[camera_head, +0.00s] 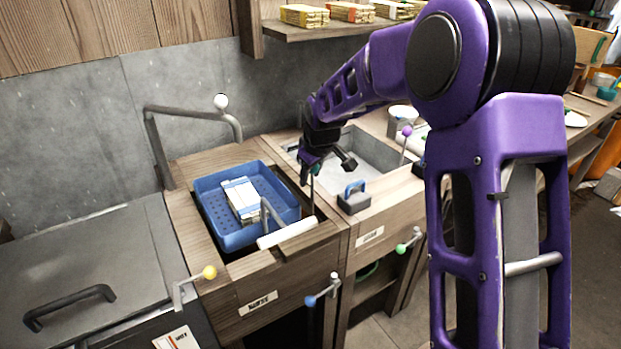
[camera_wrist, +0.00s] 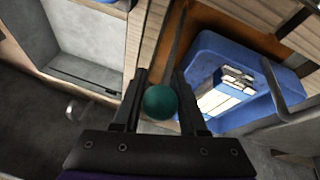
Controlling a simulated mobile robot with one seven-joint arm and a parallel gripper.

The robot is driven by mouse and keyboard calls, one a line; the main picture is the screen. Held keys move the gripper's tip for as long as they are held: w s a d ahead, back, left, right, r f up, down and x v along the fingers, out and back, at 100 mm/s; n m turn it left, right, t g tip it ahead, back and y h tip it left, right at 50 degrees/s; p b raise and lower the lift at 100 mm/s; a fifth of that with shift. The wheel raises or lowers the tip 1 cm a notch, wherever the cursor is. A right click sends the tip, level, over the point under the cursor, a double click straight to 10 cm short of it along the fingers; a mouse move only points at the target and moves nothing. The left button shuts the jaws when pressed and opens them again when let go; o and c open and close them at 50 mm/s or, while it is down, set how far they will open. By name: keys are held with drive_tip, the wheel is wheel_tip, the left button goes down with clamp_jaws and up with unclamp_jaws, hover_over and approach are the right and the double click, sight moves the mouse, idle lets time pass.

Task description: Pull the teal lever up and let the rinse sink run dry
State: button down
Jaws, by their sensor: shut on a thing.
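The teal lever's round knob (camera_wrist: 160,102) sits between the two fingers of my gripper (camera_wrist: 158,88) in the wrist view. My gripper (camera_head: 310,168) is shut on it. In the head view a thin rod stands below the fingers, between the blue basket and the rinse sink; the knob is mostly hidden there. The rinse sink (camera_head: 372,160) is a grey basin in the wooden counter, right of my gripper, and partly behind my arm. It also shows in the wrist view (camera_wrist: 75,72). I cannot tell whether water stands in it.
A blue basket (camera_head: 222,232) holding pale blocks (camera_head: 242,198) sits in the left-hand well. A blue-handled block (camera_head: 354,197) lies on the sink's front rim.

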drive_tip(key=shift+w+r, duration=0.15)
drive_tip(key=shift+r, duration=0.35)
drive_tip(key=c, duration=0.8)
unclamp_jaws()
drive_tip(key=shift+r, duration=0.1)
drive_tip(key=shift+o, duration=0.2)
drive_tip(key=p+v, duration=0.2)
drive_tip(key=v, duration=1.5)
drive_tip(key=shift+s, duration=0.25)
drive_tip(key=shift+r, duration=0.1)
